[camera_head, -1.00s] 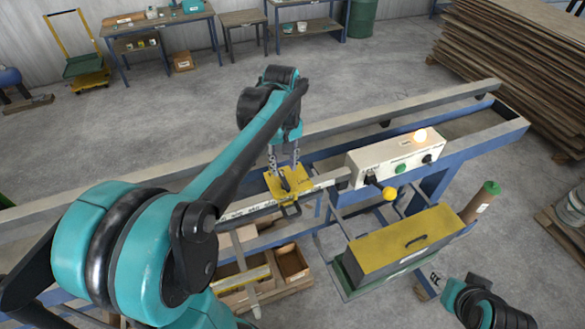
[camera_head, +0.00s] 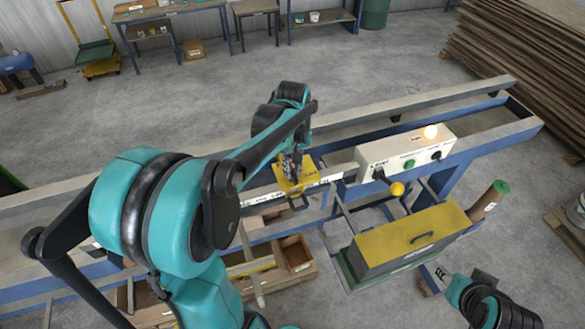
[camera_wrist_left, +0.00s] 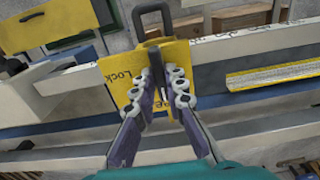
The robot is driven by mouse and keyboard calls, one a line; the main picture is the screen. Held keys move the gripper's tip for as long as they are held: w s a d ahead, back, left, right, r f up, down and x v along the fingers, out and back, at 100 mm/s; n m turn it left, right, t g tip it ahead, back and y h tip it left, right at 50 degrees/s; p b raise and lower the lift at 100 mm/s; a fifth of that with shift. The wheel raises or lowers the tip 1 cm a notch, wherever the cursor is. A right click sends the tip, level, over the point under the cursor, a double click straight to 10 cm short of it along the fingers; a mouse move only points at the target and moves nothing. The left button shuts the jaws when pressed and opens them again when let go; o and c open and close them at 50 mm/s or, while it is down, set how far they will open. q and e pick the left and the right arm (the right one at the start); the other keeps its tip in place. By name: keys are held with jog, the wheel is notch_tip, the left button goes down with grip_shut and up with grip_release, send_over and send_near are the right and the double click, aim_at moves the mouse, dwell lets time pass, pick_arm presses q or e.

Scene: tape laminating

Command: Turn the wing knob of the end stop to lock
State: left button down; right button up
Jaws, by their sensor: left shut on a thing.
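The end stop is a yellow plate (camera_head: 307,171) on the long rail in the head view. In the left wrist view the yellow plate (camera_wrist_left: 118,88) bears the word "Lock", and a dark loop handle (camera_wrist_left: 152,12) stands at its far edge. My left gripper (camera_head: 292,176) is over the plate. In the left wrist view its two fingers (camera_wrist_left: 163,82) are close together around the dark wing knob (camera_wrist_left: 157,76), shut on it. The fingers hide most of the knob, so its exact angle is hard to tell.
A white control box (camera_head: 405,152) with a yellow knob (camera_head: 397,188) stands on the rail to the right. A yellow-topped bin (camera_head: 412,238) and wooden boxes (camera_head: 297,254) sit in front. A wood stack (camera_head: 520,60) is at the back right.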

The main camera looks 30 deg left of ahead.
pick_arm(q)
jog(key=shift+m, duration=0.4)
jog(key=m+b, duration=0.1)
jog(key=m, duration=0.2)
jog(key=shift+b, duration=0.3)
jog(key=m+b, duration=0.1)
jog(key=m, duration=0.4)
jog(key=shift+b, duration=0.35)
jog(key=m+b, duration=0.1)
jog(key=m, duration=0.8)
jog(key=shift+b, duration=0.35)
jog(key=c, duration=1.6)
grip_release()
jog(key=shift+o, duration=0.2)
